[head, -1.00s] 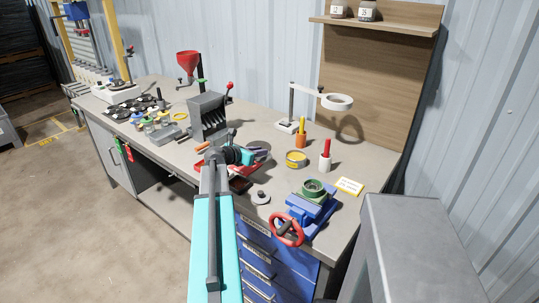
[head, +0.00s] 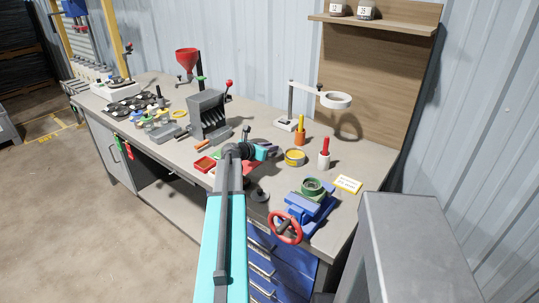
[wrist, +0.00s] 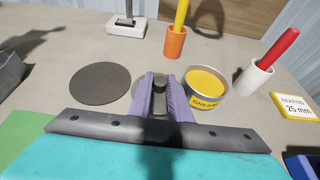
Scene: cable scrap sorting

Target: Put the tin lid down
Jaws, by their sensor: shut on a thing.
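My gripper (head: 268,152) is over the bench beside the open grease tin (head: 294,157). In the wrist view its purple fingers (wrist: 161,88) are shut on a dark knob, which appears to belong to the tin lid (wrist: 139,88). Only a grey edge of the lid shows beside the left finger; the fingers hide most of it. I cannot tell whether it touches the bench. The tin (wrist: 206,88), full of yellow grease, stands just right of the fingers. A flat dark round pad (wrist: 100,83) lies bare to their left.
An orange holder (wrist: 174,42) and a white holder (wrist: 253,78) stand behind and right. A magnifier stand base (wrist: 125,30) is at the back. A blue vise (head: 308,208), a knobbed grey disc (head: 259,196) and a slotted grey rack (head: 207,115) stand around.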

